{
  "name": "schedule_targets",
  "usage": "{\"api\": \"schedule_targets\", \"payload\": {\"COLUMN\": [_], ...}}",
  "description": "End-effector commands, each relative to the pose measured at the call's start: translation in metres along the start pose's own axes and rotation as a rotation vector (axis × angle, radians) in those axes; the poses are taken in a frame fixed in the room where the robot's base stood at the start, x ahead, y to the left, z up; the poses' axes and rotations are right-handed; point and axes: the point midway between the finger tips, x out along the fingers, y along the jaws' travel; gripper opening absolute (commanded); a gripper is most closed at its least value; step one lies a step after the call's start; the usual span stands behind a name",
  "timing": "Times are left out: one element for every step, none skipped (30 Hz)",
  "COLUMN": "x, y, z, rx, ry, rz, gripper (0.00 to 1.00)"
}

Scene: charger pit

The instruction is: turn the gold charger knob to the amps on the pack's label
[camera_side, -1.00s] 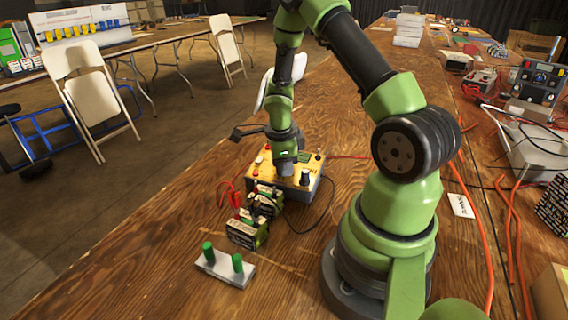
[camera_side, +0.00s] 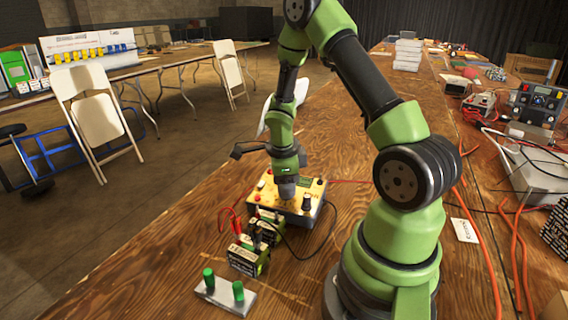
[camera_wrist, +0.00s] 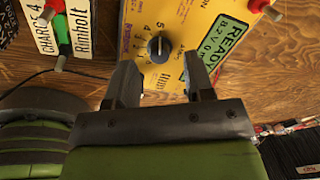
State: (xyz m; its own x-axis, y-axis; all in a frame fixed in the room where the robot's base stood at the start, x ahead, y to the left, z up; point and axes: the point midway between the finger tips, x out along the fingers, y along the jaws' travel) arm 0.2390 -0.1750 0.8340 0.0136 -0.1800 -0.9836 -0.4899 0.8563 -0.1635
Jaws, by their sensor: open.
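The gold charger (camera_side: 284,204) sits on the wooden table; its top also shows in the wrist view (camera_wrist: 190,20). Its dark round knob (camera_wrist: 160,47) has a pale pointer line towards the top of the wrist view. A green display (camera_wrist: 226,45) reads READY and 8.2V. A pack's label (camera_wrist: 66,30) reads CHARGE 4 and Rimholt. My gripper (camera_wrist: 160,62) is open, its two fingers on either side of the knob in the wrist view. In the side view my gripper (camera_side: 286,190) is over the charger; contact cannot be told.
Battery packs (camera_side: 244,260) stand in front of the charger with red and black leads. A grey block with two green posts (camera_side: 224,296) lies nearer the camera. Other equipment (camera_side: 538,103) and orange cables are at the right. Bare table lies left of the packs.

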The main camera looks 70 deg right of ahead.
Motion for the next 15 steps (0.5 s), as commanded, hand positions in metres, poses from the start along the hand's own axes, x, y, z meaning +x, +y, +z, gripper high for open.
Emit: {"api": "schedule_targets", "payload": {"x": [-0.009, -0.015, -0.024, -0.029, -0.035, -0.042, -0.048, -0.052, -0.058, -0.062, -0.066, -0.070, -0.072, -0.074, -0.076], "y": [0.000, -0.001, -0.001, -0.001, -0.001, -0.001, -0.001, -0.001, 0.000, -0.001, -0.001, 0.000, 0.000, 0.000, 0.000], "z": [0.001, 0.001, 0.001, 0.001, 0.001, 0.001, 0.001, 0.001, 0.001, 0.001, 0.001, 0.000, 0.000, 0.000, 0.000], "rx": [0.001, 0.001, 0.003, 0.002, 0.002, 0.002, 0.002, 0.001, 0.001, 0.001, 0.001, 0.001, 0.001, 0.000, 0.000], "ry": [-0.004, -0.003, -0.003, -0.005, -0.005, -0.004, -0.005, -0.005, -0.005, -0.005, -0.003, -0.003, -0.003, -0.003, -0.002], "rz": [-0.003, -0.006, -0.006, -0.006, -0.004, -0.006, -0.006, -0.005, -0.003, -0.004, -0.003, -0.003, -0.002, -0.001, 0.000], "gripper": [0.48, 0.48, 0.48, 0.48, 0.48, 0.48, 0.48, 0.48, 0.48, 0.48, 0.48, 0.48, 0.48, 0.48, 0.48]}}
